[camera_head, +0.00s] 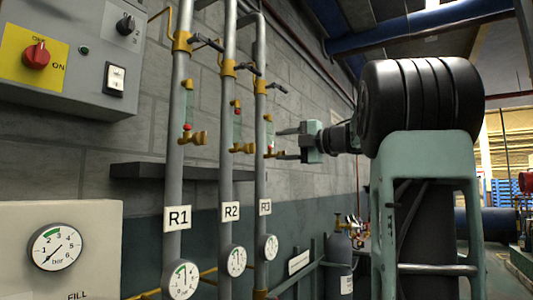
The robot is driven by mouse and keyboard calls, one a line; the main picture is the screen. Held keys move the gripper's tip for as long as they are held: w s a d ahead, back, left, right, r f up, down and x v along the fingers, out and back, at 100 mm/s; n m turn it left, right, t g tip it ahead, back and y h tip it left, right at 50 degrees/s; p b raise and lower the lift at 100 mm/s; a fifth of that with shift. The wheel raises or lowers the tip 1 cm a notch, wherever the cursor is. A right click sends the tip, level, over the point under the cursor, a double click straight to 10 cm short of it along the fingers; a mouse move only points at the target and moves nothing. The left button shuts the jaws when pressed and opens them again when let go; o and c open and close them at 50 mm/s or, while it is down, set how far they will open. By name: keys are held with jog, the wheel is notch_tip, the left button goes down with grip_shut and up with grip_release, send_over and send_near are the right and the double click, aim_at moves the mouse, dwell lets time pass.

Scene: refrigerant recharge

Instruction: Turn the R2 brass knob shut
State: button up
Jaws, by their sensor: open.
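Three grey vertical pipes stand against the wall, with plates R1, R2 (231,212) and R3. The R2 brass knob (243,148) is on the middle pipe, beside a sight tube with a red mark. My gripper (279,143) comes in from the right with its two fingers apart, one above the other, pointing left. The fingertips are right of the R2 knob with a gap in the picture, close to the R3 brass knob (274,154). I cannot tell whether they touch it. No object shows between the fingers.
The R1 brass knob (194,137) is on the left pipe. Black-handled levers (248,68) stick out above the knobs. A dark shelf (165,170) runs behind the pipes. A control box (75,55) and a gauge panel (100,215) are at left.

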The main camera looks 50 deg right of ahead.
jog(key=shift+s+d+b, duration=0.2)
jog(key=shift+s+b, duration=0.1)
jog(key=shift+s, duration=1.95)
jog(key=shift+s, duration=0.1)
